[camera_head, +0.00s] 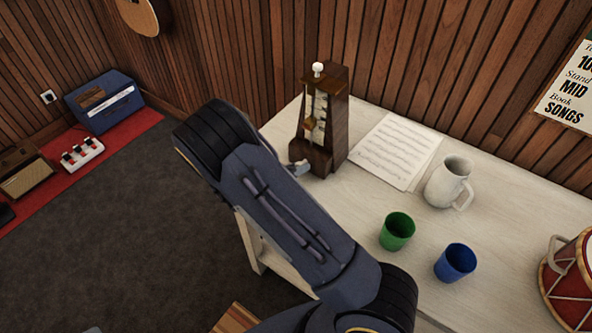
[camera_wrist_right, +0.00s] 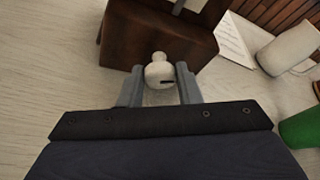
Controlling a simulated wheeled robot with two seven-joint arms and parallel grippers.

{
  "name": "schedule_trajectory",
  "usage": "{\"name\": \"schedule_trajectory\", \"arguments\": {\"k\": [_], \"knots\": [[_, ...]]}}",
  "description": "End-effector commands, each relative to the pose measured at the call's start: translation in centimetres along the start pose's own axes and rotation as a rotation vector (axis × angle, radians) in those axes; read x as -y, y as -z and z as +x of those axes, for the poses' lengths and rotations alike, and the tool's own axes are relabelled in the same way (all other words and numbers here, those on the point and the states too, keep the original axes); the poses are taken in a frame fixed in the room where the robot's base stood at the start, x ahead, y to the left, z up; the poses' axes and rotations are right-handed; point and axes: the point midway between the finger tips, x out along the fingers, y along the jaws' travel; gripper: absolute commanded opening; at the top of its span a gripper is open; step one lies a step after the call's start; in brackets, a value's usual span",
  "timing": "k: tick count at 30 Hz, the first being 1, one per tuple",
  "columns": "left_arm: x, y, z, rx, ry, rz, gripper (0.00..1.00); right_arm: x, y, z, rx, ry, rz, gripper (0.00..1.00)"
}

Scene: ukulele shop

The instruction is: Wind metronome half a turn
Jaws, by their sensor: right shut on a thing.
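The wooden metronome (camera_head: 332,122) stands upright on the pale table near its far left part. In the right wrist view its dark brown base (camera_wrist_right: 158,40) fills the top middle. A white winding key (camera_wrist_right: 160,72) sticks out of the base toward my gripper. My right gripper (camera_wrist_right: 159,85) has its two grey fingers on either side of this key and is shut on it. In the head view my right arm hides most of the gripper; only a grey bit (camera_head: 299,167) shows beside the metronome's base. My left gripper is in neither view.
Sheet music (camera_head: 397,150) lies right of the metronome. A white pitcher (camera_head: 448,183), green cup (camera_head: 397,231), blue cup (camera_head: 455,262) and red drum (camera_head: 570,285) stand farther right on the table (camera_head: 515,220). A wood-slat wall is behind.

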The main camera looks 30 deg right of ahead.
Motion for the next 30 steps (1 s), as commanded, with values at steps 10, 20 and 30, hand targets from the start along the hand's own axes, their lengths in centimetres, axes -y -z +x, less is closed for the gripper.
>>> {"name": "schedule_trajectory", "arguments": {"k": [10,20,30], "knots": [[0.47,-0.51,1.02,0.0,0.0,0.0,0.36,0.05,0.17,-0.01,-0.002,-0.053,0.124,0.08],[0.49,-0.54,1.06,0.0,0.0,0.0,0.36,0.08,0.13,-0.05,-0.002,-0.061,0.141,0.08],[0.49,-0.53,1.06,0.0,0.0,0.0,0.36,0.09,0.1,-0.03,-0.001,-0.06,0.141,0.52]]}}
